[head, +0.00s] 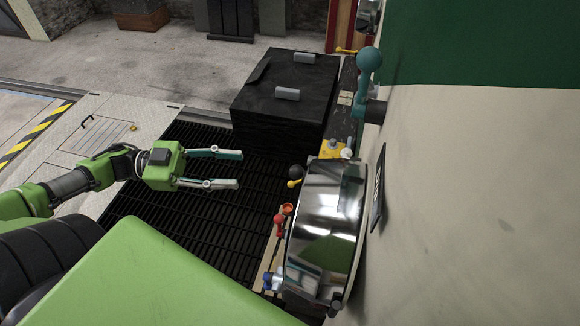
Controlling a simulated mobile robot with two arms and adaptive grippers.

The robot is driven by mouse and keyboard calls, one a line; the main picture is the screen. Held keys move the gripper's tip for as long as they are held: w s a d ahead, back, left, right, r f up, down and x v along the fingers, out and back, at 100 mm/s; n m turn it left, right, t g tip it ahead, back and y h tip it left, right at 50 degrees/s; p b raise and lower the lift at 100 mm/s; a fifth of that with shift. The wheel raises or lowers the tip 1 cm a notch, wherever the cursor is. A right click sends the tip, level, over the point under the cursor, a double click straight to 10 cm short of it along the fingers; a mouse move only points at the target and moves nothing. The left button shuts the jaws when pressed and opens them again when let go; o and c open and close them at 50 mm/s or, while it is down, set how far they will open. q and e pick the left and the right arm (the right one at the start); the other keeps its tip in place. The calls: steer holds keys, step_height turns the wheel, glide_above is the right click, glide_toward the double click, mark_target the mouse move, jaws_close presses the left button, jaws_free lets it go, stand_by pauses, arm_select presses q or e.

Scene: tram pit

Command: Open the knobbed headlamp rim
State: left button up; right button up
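The headlamp (325,225) is a wide, shiny chrome drum on the cream tram front, right of the picture's middle. I see it from the side, so its front face is mostly hidden. A dark round knob (296,172) shows at its upper left edge; I cannot tell for certain that it belongs to the rim. I cannot tell whether the rim stands ajar. My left gripper (240,169) is open and empty, its two fingers pointing right toward the headlamp, with a clear gap between. My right gripper is not in view.
A black chest (285,100) with grey handles stands behind the gripper, on or beside the dark grating (185,225). A teal ball-ended lever (369,60) juts from the tram wall (480,200). Small coloured items (280,220) lie below the headlamp's left side.

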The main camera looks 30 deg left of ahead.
mark_target(290, 172)
arm_select(q)
steer(key=p+x, duration=0.1)
steer(key=x, duration=1.2)
steer(key=shift+w+d+p, duration=0.15)
steer(key=shift+d+p, duration=0.1)
steer(key=shift+p, duration=0.1)
jaws_close()
